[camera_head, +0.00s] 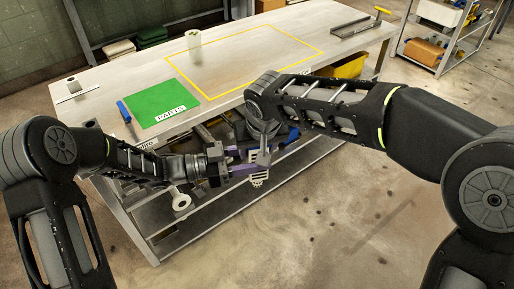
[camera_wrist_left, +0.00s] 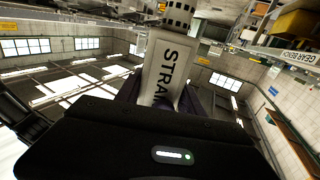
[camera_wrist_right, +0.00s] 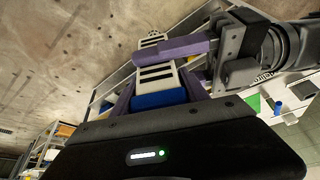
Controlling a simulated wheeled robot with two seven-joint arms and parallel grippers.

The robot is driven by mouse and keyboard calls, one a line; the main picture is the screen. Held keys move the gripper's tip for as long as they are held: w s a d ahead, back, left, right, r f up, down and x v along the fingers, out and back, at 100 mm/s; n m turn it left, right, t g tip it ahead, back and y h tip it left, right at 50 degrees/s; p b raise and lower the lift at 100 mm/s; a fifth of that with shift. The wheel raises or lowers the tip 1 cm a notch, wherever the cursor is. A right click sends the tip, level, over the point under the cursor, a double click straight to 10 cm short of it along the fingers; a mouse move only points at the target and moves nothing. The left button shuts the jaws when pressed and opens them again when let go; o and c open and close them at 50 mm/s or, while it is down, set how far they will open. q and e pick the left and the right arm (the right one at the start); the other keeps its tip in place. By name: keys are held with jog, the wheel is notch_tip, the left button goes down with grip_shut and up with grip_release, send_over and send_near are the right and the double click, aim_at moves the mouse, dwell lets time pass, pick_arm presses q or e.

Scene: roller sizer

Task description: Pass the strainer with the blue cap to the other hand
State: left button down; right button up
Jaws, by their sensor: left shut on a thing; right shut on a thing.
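The strainer (camera_head: 260,181) is a white slotted body, held in the air in front of the bench. In the right wrist view its blue cap (camera_wrist_right: 160,98) is between the purple fingers of my right gripper (camera_wrist_right: 160,92), which is shut on that end. My left gripper (camera_head: 243,170) comes in from the left and is shut on the strainer's body. One purple left finger crosses the slots in the right wrist view. My right gripper (camera_head: 263,155) points down from above in the head view.
The bench (camera_head: 330,25) lies behind the grippers, with a green parts mat (camera_head: 158,102), a blue cylinder (camera_head: 124,111) and a white cylinder (camera_head: 193,39) on it. A yellow bin (camera_head: 349,67) is below the bench's right end. The floor at right is open.

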jog(key=c, duration=0.4)
pick_arm(q)
jog(key=c, duration=0.6)
grip_release()
jog(key=shift+c, duration=0.2)
pick_arm(e)
jog(key=shift+c, duration=0.3)
pick_arm(q)
jog(key=shift+a, duration=0.15)
jog(key=v, duration=1.1)
jog(key=shift+s+a, duration=0.2)
jog(key=shift+a, duration=0.2)
